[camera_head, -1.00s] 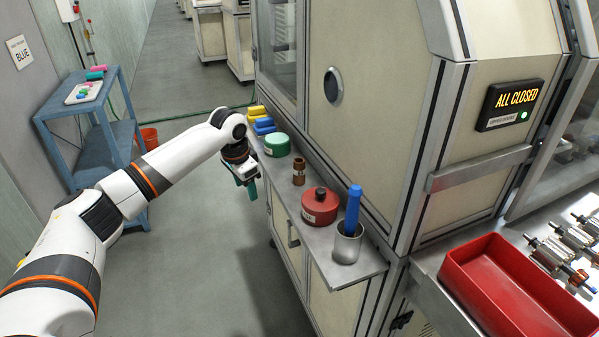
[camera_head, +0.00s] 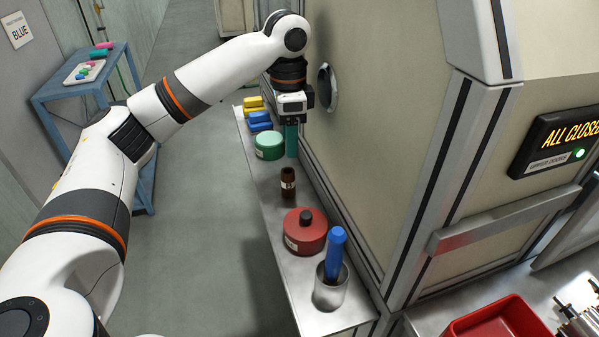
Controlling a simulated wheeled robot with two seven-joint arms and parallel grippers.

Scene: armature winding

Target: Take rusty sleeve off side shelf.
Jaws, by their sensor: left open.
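The rusty sleeve (camera_head: 288,184) is a small dark brown upright cylinder with a pale label. It stands on the narrow metal side shelf (camera_head: 262,215), between the green tin and the red tin. My left gripper (camera_head: 291,152) points down over the shelf, beyond the sleeve and just right of the green tin. Its teal fingers are open, seen nearly edge-on, and it appears apart from the sleeve. My right gripper is not in view.
On the shelf are a green tin (camera_head: 269,145), blue blocks (camera_head: 260,122), yellow blocks (camera_head: 254,104), a red tin (camera_head: 305,236) with a dark knob and a metal cup (camera_head: 330,290) holding a blue-handled tool (camera_head: 335,250). The cabinet wall (camera_head: 385,130) borders the shelf's right side.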

